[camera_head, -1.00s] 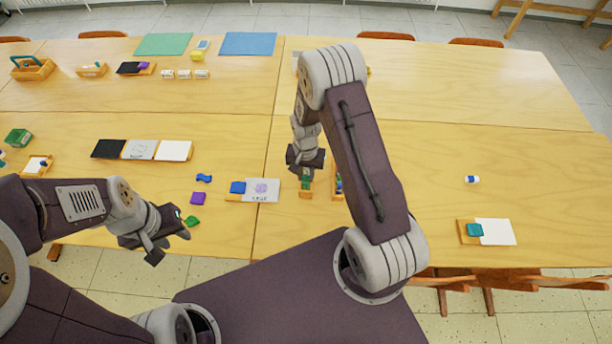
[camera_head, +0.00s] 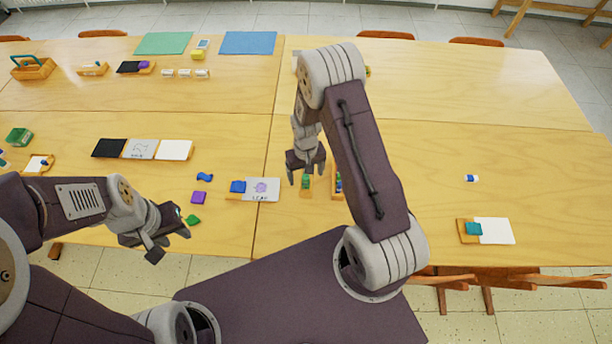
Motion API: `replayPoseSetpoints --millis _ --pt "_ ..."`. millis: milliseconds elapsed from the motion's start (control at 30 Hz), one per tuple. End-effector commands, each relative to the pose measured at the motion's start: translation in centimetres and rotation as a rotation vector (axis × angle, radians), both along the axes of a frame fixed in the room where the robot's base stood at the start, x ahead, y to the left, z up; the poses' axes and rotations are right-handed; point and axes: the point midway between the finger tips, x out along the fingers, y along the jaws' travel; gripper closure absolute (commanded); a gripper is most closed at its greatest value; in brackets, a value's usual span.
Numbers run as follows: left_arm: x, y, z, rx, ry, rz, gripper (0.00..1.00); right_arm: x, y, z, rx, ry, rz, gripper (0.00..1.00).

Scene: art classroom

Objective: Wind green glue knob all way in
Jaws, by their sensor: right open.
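A small green piece (camera_head: 306,181), which looks like the green glue knob, sits at a narrow wooden holder (camera_head: 306,193) near the table's front edge. Its details are too small to tell. My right gripper (camera_head: 305,174) points down over it, with its fingers open and apart on either side of the green piece. I cannot tell whether either finger touches it. My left gripper (camera_head: 171,246) is at the front edge on the left, open and empty.
Another wooden tray (camera_head: 337,195) with small items stands close to the right, partly hidden by my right arm. Loose green (camera_head: 193,222), purple (camera_head: 199,200) and blue (camera_head: 205,177) pieces lie further left. The table's right part is largely clear.

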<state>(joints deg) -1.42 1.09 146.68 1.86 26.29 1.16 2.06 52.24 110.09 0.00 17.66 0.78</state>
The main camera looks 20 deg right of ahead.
Motion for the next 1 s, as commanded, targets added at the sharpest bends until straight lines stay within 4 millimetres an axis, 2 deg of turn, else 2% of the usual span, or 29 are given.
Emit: replayPoseSetpoints --millis 433,533,800,900,1000 --pt "0.00 0.00 0.06 0.000 0.000 0.000 0.64 -0.01 0.00 0.03 0.000 0.000 -0.027 0.18" --pt "0.00 0.00 0.34 0.000 0.000 0.000 0.64 -0.02 0.00 0.12 0.000 0.001 -0.206 0.18" --pt "0.00 0.00 0.85 0.000 0.000 0.000 0.64 -0.04 0.00 0.08 -0.001 0.001 -0.825 0.18" --pt "0.00 0.00 0.90 0.000 0.000 0.000 0.64 -0.04 0.00 0.03 -0.001 0.001 -0.962 0.18" --pt "0.00 0.00 0.89 0.000 0.000 0.000 0.64 -0.03 0.00 -0.01 0.000 0.001 -1.006 0.18"
